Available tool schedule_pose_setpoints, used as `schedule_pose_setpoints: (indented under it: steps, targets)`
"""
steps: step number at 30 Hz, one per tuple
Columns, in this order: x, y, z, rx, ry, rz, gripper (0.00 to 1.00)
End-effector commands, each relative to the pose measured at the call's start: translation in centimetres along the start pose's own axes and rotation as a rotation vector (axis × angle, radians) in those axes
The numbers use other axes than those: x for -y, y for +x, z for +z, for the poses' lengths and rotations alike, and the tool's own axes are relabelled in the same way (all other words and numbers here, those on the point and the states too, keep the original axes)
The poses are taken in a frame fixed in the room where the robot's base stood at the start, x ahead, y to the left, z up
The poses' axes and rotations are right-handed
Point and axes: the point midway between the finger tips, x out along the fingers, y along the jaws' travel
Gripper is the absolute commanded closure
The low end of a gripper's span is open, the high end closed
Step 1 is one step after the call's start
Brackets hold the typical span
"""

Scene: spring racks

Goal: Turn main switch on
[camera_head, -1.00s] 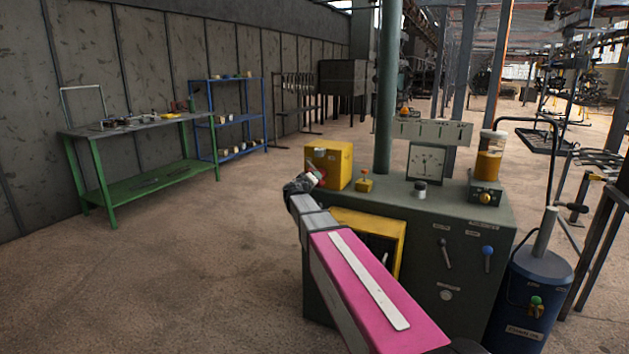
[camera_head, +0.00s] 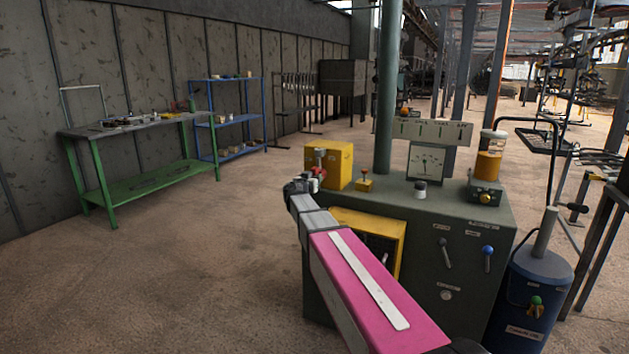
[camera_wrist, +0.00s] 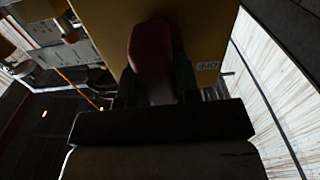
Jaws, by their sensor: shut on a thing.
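The main switch is on a yellow box (camera_head: 341,166) at the left end of the grey-green cabinet top. A grey metal part (camera_head: 319,156) shows on the box's left face. My gripper (camera_head: 314,183) is beside that face, with a bit of red at its tips. In the wrist view, a red switch handle (camera_wrist: 152,52) stands between the fingers of my gripper (camera_wrist: 155,88), which is shut on it. The yellow box (camera_wrist: 105,22) is behind the handle, with a small white label (camera_wrist: 208,66). The handle's lower end is hidden by the fingers.
A green workbench (camera_head: 150,182) is at the left, with open floor between.

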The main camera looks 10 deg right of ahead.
Motion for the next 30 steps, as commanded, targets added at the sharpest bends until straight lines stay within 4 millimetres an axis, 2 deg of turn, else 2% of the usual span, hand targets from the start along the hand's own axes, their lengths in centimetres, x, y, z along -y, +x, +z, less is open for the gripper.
schedule_pose_setpoints:
  steps: [20, 21, 23, 30]
  targets:
    - [-0.01, -0.08, 0.05, 0.001, 0.066, -0.001, 1.0]
    - [-0.01, -0.09, 0.05, 0.001, 0.066, -0.001, 0.64]
    - [-0.01, -0.08, 0.04, 0.001, 0.065, -0.001, 0.45]
    - [-0.01, -0.04, 0.02, 0.0, 0.062, 0.0, 0.45]
